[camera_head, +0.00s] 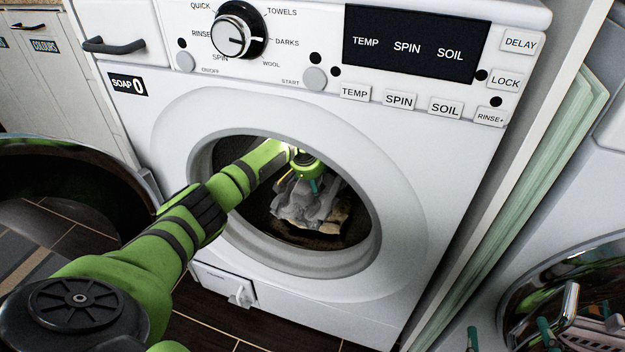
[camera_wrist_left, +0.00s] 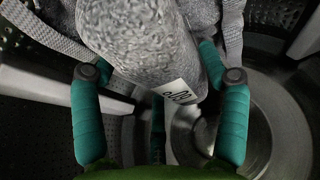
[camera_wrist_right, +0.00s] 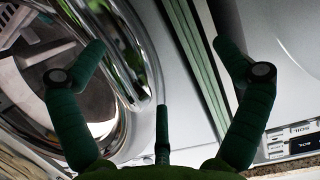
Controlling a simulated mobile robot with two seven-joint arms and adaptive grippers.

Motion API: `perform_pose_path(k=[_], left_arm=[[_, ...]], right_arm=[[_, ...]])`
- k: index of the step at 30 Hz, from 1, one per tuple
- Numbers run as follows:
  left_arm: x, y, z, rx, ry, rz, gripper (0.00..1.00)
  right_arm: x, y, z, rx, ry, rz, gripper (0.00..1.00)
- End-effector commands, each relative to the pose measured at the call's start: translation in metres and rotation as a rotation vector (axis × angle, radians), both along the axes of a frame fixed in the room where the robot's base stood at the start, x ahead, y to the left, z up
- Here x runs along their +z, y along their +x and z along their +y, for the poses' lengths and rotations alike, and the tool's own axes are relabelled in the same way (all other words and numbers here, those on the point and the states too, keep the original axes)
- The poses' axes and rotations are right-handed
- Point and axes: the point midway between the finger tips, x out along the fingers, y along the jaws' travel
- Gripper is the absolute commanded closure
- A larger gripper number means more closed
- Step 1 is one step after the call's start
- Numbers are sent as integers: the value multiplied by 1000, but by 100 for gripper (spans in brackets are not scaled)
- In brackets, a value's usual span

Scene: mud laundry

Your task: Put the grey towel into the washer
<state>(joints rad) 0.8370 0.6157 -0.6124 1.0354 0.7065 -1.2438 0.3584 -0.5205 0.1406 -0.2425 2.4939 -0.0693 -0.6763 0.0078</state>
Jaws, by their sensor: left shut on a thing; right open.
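The grey towel (camera_head: 296,202) is inside the drum of the white washer (camera_head: 430,160), seen through its round opening. My left arm reaches through the opening, and my left gripper (camera_head: 308,180) is at the towel. In the left wrist view the speckled grey towel (camera_wrist_left: 145,40) bulges between the teal fingers of the left gripper (camera_wrist_left: 160,85), which is shut on it. A small white label shows on the towel. My right gripper (camera_wrist_right: 160,75) is open and empty in the right wrist view, and it also shows in part at the lower right of the head view.
The open washer door (camera_head: 80,165) stands at the left of the opening. A second machine with a chrome-ringed door (camera_head: 540,285) stands at the right, near my right gripper. Green boards (camera_head: 530,175) fill the gap between the machines. A beige piece (camera_head: 335,216) lies beside the towel.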

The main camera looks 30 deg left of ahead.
Motion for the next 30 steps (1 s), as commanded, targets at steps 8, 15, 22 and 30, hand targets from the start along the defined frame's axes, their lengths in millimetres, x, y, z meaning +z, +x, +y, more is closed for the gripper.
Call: perform_pose_path(k=[8,15,22,30], left_arm=[[-1,0,0,1,0,-2,84],[-8,0,1,1,1,-2,84],[-12,0,0,0,1,0,9],[-12,0,0,0,1,0,1]], right_arm=[[0,0,0,0,-1,5,1],[-3,-1,-1,-1,-4,20,1],[-5,-1,-1,-3,-6,26,1],[-5,-1,-2,-4,-6,26,1]])
